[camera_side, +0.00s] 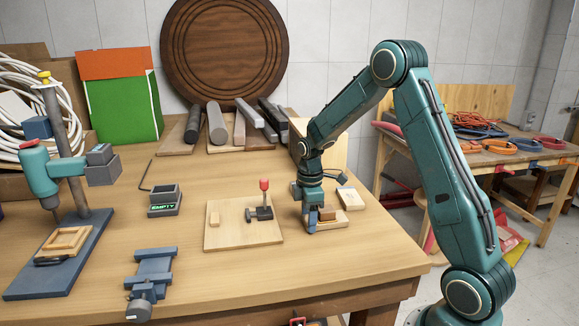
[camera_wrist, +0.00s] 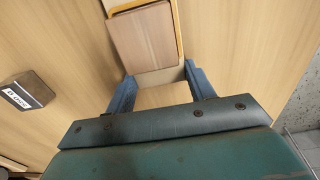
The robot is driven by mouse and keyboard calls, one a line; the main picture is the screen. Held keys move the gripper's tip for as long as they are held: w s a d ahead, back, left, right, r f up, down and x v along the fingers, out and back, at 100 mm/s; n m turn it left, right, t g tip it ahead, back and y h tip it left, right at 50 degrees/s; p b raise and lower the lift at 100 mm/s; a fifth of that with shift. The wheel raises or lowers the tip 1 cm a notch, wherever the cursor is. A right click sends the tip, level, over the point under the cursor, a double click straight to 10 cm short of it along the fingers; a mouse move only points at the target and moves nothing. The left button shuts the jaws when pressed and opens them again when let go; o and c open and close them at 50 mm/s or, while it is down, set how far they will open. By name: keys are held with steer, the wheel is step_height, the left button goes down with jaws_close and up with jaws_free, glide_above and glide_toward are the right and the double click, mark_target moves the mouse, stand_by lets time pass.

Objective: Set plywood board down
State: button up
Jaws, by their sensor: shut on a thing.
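A small pale plywood board (camera_side: 330,225) is at the right part of the workbench, low at the bench top; I cannot tell whether it touches it. A brown block (camera_side: 327,213) is on it. My gripper (camera_side: 314,222) points down and is shut on the board. In the wrist view, my gripper's two blue fingers (camera_wrist: 160,88) stand at both sides of the pale board (camera_wrist: 163,97). The brown block (camera_wrist: 144,38) shows just beyond them. My gripper hides part of the board in the side view.
A toggle clamp with a red handle (camera_side: 264,200) stands on a wooden base (camera_side: 245,238) to the left. A pale block (camera_side: 351,199) lies at the right. A display box (camera_side: 164,205), a blue vise (camera_side: 152,270) and a drill press (camera_side: 70,170) are farther left.

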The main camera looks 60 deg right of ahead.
steer(key=shift+f, duration=0.1)
steer(key=o, duration=1)
steer(key=shift+r, duration=6.15)
